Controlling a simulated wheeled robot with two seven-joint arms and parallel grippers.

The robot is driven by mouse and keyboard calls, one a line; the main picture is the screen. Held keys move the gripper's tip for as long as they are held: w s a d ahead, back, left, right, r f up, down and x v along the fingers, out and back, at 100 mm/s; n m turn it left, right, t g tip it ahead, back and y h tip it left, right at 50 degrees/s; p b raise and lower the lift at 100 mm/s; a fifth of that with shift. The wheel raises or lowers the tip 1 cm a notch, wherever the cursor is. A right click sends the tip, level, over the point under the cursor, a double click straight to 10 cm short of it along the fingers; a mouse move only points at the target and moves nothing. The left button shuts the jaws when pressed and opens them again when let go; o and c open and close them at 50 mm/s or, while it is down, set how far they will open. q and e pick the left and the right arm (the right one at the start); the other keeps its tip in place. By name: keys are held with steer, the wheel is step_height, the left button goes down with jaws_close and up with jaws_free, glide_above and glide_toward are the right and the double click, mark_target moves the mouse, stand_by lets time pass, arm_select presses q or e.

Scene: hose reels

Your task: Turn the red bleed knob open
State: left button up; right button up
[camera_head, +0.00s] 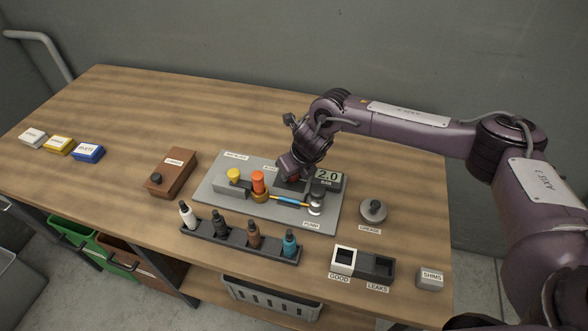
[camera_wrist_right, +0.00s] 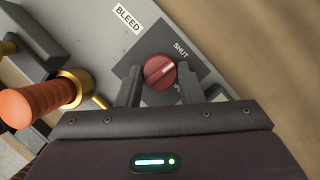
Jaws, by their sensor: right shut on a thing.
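The red bleed knob (camera_wrist_right: 159,72) sits on a dark square plate in the right wrist view, beside the BLEED label (camera_wrist_right: 127,18). Its white mark is on its right side, pointing right and slightly up, below the word SHUT (camera_wrist_right: 181,50). A second word below that is partly hidden by a finger. My right gripper (camera_wrist_right: 160,88) has one finger on each side of the knob and is shut on it. In the head view my right gripper (camera_head: 291,174) is over the grey panel (camera_head: 215,202) and mostly hides the knob. My left gripper is not in view.
An orange handle (camera_head: 258,181), a yellow knob (camera_head: 234,175), a display reading 2.0 (camera_head: 328,177) and a pump (camera_head: 316,202) stand close around the gripper. A rack of bottles (camera_head: 238,238) is in front. The table's back left is clear.

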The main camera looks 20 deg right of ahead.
steer(key=m+p, duration=0.1)
steer(key=m, duration=0.1)
steer(key=m+h+p, duration=0.1)
steer(key=m, duration=0.1)
steer(key=shift+a+r+h, duration=0.2)
steer(key=shift+h, duration=0.1)
steer(key=m+h+p, duration=0.1)
steer(key=m+p, duration=0.1)
steer(key=m, duration=0.1)
steer(key=m+h+p, duration=0.1)
steer(key=m+p, duration=0.1)
steer(key=m, duration=0.1)
steer(key=shift+w+a+m+g+p, duration=0.1)
steer(key=shift+a+m+g+p, duration=0.1)
steer(key=shift+m+g+p, duration=0.15)
steer(key=m+h+p, duration=0.1)
steer(key=m+p, duration=0.1)
steer(key=m, duration=0.1)
steer(key=shift+a+g, duration=0.1)
steer(key=shift+g, duration=0.25)
steer(key=shift+w+f+m+g+h+p, duration=0.15)
steer(key=shift+m+g+h+p, duration=0.3)
steer(key=shift+m, duration=1.2)
steer(key=o, duration=1)
